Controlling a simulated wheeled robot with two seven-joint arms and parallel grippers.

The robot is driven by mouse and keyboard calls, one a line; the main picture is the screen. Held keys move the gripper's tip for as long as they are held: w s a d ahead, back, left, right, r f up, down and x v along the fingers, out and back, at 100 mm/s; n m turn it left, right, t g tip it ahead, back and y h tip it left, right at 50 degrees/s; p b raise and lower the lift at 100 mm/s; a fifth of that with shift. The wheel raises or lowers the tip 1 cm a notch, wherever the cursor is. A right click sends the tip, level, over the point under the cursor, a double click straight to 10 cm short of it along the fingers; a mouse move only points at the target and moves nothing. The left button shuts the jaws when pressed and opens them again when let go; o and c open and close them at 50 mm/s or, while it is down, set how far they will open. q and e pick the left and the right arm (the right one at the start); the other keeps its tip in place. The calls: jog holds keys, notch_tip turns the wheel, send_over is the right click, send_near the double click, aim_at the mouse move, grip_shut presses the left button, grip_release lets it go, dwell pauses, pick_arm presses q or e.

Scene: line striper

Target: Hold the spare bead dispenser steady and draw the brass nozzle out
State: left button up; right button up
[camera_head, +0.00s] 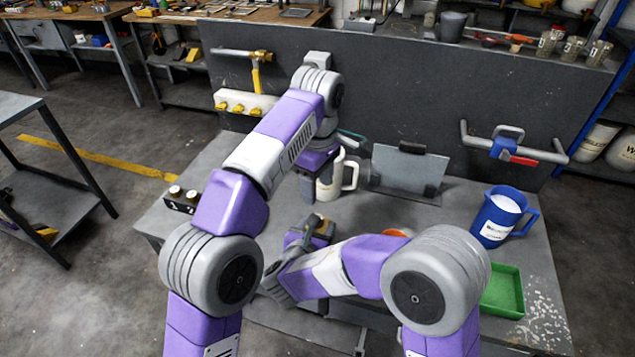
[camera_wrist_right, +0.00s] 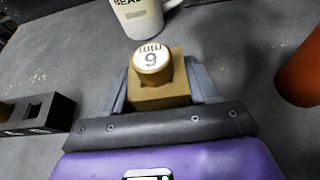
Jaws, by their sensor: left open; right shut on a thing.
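A white jug (camera_head: 328,187) with a handle stands mid-bench. Its lower part, with a label that seems to read "BEAD", shows in the right wrist view (camera_wrist_right: 140,18); I take it for the bead dispenser. My left gripper (camera_head: 311,190) is open and points down at the jug's left side; whether it touches cannot be told. In the head view this block (camera_head: 323,229) is in front of the jug. I cannot tell if it is the nozzle.
A black rack (camera_head: 180,206) with white-topped brass pieces is at the bench's left. An orange cylinder (camera_wrist_right: 302,70) is right of the held block. A blue jug (camera_head: 497,215) and green tray (camera_head: 503,291) are at the right. A grey panel (camera_head: 420,110) closes the back.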

pick_arm(q)
jog(key=shift+f+n, duration=0.7)
jog(key=shift+f, duration=1.85)
jog(key=shift+f+n, duration=0.7)
jog(key=shift+f, duration=1.8)
jog(key=shift+c, duration=0.4)
jog(key=c, duration=0.9)
jog(key=shift+r, duration=0.75)
jog(key=shift+r, duration=2.55)
